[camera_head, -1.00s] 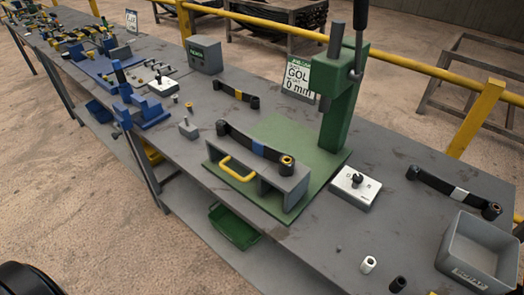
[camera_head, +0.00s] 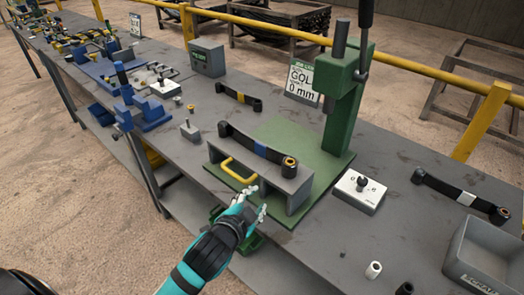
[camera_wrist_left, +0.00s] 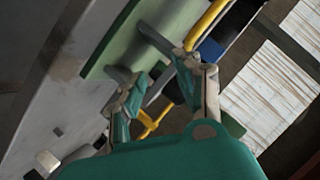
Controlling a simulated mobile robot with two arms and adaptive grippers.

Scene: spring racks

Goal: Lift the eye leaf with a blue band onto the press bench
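The eye leaf with a blue band (camera_head: 240,143) is a dark bar with an eye at each end. In the head view it lies along the top of a grey stand (camera_head: 292,184) with a yellow handle (camera_head: 237,170), on the green base plate (camera_head: 330,166) of the press (camera_head: 343,110). My left gripper (camera_head: 257,201) is at the front edge of the bench, in front of the stand and apart from the leaf. Its fingers are spread and empty; they also show apart in the left wrist view (camera_wrist_left: 163,80). My right gripper is out of view.
A leaf with a yellow band (camera_head: 238,97) lies behind on the bench and one with a white band (camera_head: 450,191) lies to the right. A control box (camera_head: 359,191) and a grey bin (camera_head: 485,255) stand at right. A green tray is partly hidden below the bench.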

